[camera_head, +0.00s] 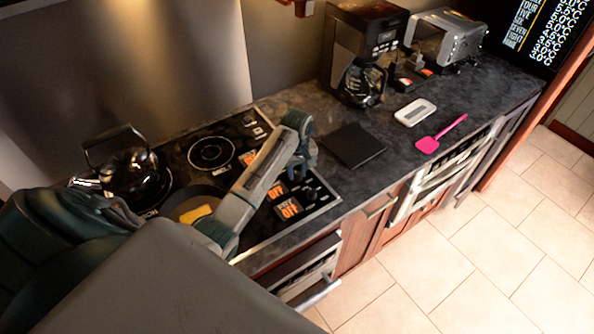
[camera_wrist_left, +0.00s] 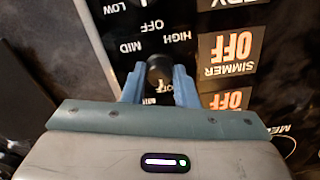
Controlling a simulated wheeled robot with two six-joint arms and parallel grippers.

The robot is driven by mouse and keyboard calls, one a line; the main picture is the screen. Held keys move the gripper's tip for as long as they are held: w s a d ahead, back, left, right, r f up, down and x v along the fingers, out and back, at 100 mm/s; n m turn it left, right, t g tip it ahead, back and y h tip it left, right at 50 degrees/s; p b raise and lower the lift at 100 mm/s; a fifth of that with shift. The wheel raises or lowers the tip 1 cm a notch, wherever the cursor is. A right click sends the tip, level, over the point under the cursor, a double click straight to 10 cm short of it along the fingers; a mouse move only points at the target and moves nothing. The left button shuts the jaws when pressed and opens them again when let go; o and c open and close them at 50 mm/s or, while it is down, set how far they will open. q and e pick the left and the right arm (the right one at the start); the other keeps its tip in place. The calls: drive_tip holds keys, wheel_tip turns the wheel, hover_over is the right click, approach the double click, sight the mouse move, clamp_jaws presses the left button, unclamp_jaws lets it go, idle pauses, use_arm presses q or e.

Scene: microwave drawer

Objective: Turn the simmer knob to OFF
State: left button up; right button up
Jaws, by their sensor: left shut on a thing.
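My left gripper (camera_head: 309,165) reaches down over the right side of the black cooktop, beside its orange labels. In the left wrist view, a round black knob (camera_wrist_left: 158,72) sits between the blue-grey fingers of the left gripper (camera_wrist_left: 160,88), which is shut on it. To the knob's right, an orange label (camera_wrist_left: 232,58) reads SIMMER OFF, upside down in this view. White LOW, OFF, MID and HIGH markings lie around and above the knob. Its pointer is too unclear to read. My right gripper is not in view.
A black kettle (camera_head: 130,172) and a pan (camera_head: 190,203) with something yellow stand on the cooktop (camera_head: 262,225). A dark board (camera_head: 352,145), pink spatula (camera_head: 440,134), white device (camera_head: 415,112), coffee maker (camera_head: 362,50) and toaster (camera_head: 445,37) are further right on the counter.

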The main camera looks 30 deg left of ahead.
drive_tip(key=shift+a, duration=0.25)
use_arm(q)
drive_tip(key=o, duration=1)
drive_tip(key=shift+w, duration=0.1)
